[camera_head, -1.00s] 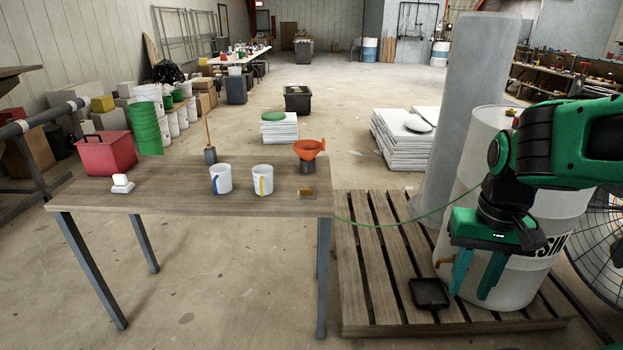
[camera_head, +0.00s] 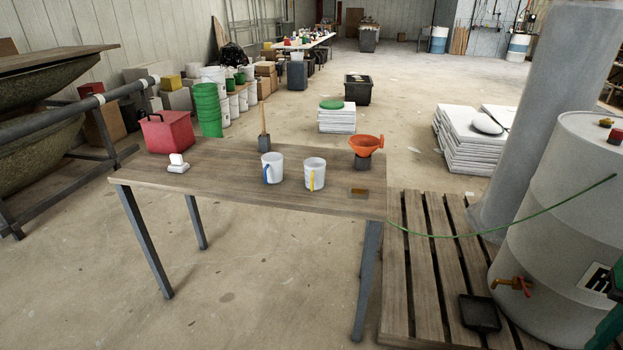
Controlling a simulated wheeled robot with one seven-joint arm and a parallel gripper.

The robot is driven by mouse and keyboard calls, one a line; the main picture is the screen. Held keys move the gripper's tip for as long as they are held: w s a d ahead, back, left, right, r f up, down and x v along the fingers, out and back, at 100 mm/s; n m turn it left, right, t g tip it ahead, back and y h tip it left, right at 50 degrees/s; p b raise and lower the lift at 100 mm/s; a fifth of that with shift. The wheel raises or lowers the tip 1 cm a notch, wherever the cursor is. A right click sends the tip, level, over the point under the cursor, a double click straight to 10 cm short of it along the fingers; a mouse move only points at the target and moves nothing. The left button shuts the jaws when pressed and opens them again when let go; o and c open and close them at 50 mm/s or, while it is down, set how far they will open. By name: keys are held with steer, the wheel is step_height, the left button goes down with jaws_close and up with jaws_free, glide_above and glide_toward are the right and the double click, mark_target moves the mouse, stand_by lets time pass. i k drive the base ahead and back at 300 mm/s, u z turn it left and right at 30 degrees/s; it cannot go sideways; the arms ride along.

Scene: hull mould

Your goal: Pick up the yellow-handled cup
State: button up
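The yellow-handled cup (camera_head: 317,173) is white and stands upright on the wooden table (camera_head: 240,192), right of the table's middle. Its yellow handle faces the camera. A similar white cup with a blue handle (camera_head: 273,166) stands just to its left, with a small gap between them. Only a green sliver of my arm or gripper shows at the lower right edge of the head view, well away from the table and cups. The fingertips are not clearly seen, and I cannot tell whether the gripper is open.
A brush, a white object (camera_head: 178,166) and a red box (camera_head: 168,132) are left. A pallet (camera_head: 425,285) and a grey drum (camera_head: 560,230) stand right.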

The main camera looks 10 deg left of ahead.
mark_target(314, 169)
steer(key=z, duration=0.1)
steer(key=i, duration=1)
steer(key=u, duration=0.1)
